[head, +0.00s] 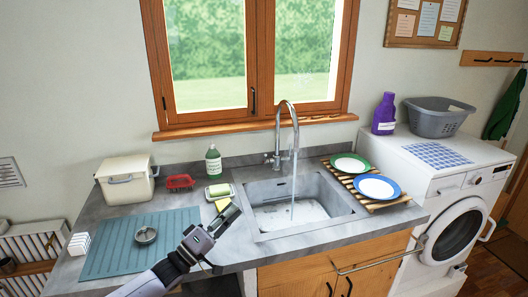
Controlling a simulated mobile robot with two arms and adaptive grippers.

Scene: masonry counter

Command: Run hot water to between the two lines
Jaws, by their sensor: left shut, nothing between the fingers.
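A chrome tap (294,128) with a tall curved spout stands behind the grey sink basin (270,222). Small handles show at the left of its base; which is hot I cannot tell. A thin stream of water (292,205) falls from the spout into the basin. Pale, shiny water lies on the basin floor; its level is hard to judge, and I cannot make out the two lines. My left gripper (232,212) is shut and empty, in front of the basin's left edge, apart from the tap. My right gripper is not in view.
Right is a wooden rack (398,199) with two plates, then a washing machine (452,232).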

